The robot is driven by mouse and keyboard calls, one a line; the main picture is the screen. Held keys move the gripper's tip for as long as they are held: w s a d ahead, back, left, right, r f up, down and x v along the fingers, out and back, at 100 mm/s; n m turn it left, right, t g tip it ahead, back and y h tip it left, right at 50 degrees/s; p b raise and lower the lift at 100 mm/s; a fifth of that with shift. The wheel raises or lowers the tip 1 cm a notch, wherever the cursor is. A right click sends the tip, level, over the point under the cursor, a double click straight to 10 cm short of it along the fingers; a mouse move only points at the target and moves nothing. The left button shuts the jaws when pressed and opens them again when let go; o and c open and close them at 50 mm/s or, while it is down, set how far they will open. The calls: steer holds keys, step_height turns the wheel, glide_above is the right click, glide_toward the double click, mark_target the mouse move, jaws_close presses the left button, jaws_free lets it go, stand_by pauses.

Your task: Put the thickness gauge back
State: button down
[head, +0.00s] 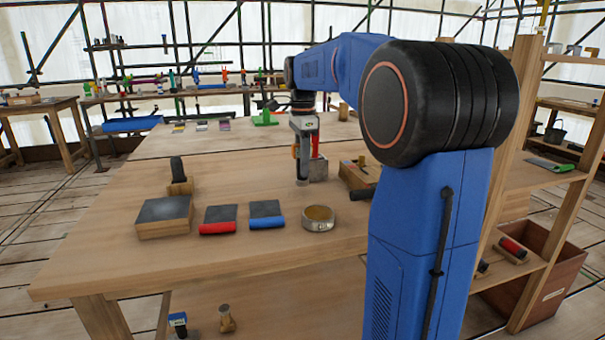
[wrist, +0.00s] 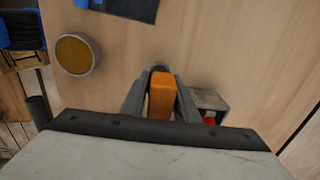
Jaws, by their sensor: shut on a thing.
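My gripper (head: 302,160) points down over the workbench and is shut on an orange-bodied tool, which I take to be the thickness gauge. In the wrist view the orange body (wrist: 161,97) sits between the two fingers (wrist: 160,100), with a dark rounded end beyond it. In the head view the gripper mostly hides it; whether its lower end touches the bench I cannot tell. A grey block (head: 319,171) stands just right of the gripper with a red-handled item (head: 315,146) in it. The block also shows in the wrist view (wrist: 210,99).
On the workbench (head: 120,245) a round tin (head: 318,218), blue-edged pad (head: 266,214), red-edged pad (head: 219,219) and dark-topped block (head: 164,216) stand in front. A wooden box (head: 355,176) is to the right. The bench left of the gripper is fairly clear.

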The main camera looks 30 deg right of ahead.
steer(key=shift+f, duration=1.4)
steer(key=c, duration=1.4)
jaws_free()
step_height(320, 180, up, 12)
